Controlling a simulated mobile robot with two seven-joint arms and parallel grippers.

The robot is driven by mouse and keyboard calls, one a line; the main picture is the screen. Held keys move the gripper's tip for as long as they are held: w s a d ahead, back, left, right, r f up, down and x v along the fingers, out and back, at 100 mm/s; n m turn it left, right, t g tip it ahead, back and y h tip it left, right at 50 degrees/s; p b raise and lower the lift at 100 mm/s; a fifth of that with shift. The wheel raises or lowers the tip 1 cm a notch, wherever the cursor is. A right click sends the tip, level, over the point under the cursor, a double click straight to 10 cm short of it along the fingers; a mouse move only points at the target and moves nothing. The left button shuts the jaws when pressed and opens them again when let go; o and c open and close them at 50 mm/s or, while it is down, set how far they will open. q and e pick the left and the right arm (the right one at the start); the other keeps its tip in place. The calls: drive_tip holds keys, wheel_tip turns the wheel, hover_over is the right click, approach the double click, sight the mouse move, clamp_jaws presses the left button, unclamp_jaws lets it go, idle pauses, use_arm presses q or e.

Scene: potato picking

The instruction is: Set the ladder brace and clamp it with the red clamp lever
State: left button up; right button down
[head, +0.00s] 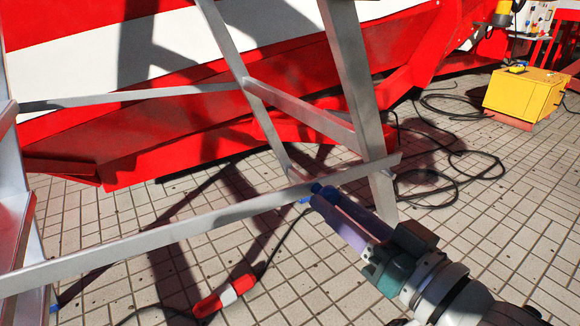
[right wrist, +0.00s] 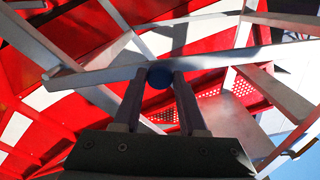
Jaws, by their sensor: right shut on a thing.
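The ladder (head: 352,90) stands with its grey metal legs spread, and a second side (head: 12,215) shows at the left edge. The near ladder brace (head: 170,235), a flat grey bar, runs from the lower left up to the right leg, its end sticking out past that leg. It also crosses the right wrist view (right wrist: 100,76). My right gripper (head: 318,193) is shut on a round blue knob (right wrist: 160,76) at the brace, near its right end. Whether the brace is seated cannot be told. I cannot make out the red clamp lever. My left gripper is not in view.
A far grey bar (head: 130,97) spans the ladder behind. A red-and-white hull (head: 170,60) fills the back. A red-and-white cable connector (head: 224,296) lies on the tiled floor (head: 480,215). Black cables (head: 470,157) and a yellow box (head: 522,95) are at the right.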

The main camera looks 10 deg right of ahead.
drive_tip(key=shift+s+d+f, duration=0.1)
drive_tip(key=shift+s+f, duration=0.05)
drive_tip(key=shift+f, duration=0.4)
drive_tip(key=c, duration=0.8)
unclamp_jaws()
drive_tip(key=o, duration=0.4)
drive_tip(key=shift+r, duration=0.2)
drive_tip(key=shift+c, duration=0.2)
drive_tip(key=p+v, duration=0.3)
drive_tip(key=v, duration=0.6)
drive_tip(key=shift+s, duration=0.35)
drive_tip(key=shift+r, duration=0.1)
